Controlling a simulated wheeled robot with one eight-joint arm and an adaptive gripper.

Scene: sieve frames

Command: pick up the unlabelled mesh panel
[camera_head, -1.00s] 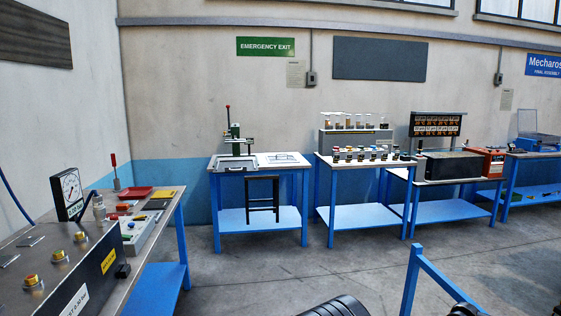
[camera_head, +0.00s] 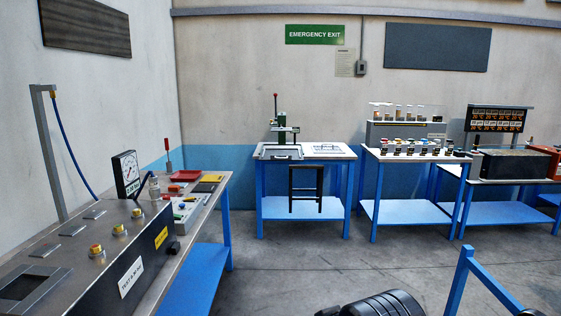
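I cannot make out any mesh panel for certain, and no label can be read at this distance. A flat, thin-framed piece (camera_head: 327,149) lies on the right part of the middle blue workbench (camera_head: 345,156); whether it holds mesh is too small to tell. A tray-like frame (camera_head: 279,153) sits under the green press (camera_head: 282,130) on the same bench. Small flat plates (camera_head: 72,230) lie on the left test bench. My gripper is not in view; only a dark ribbed part, likely of my arm, shows at the bottom edge.
The left bench (camera_head: 209,199) carries a gauge (camera_head: 126,174), knobs and a red tray (camera_head: 186,175). A black stool (camera_head: 305,189) stands before the middle bench. More benches stand to the right. A blue rail (camera_head: 459,280) rises at lower right. The floor (camera_head: 330,260) between is open.

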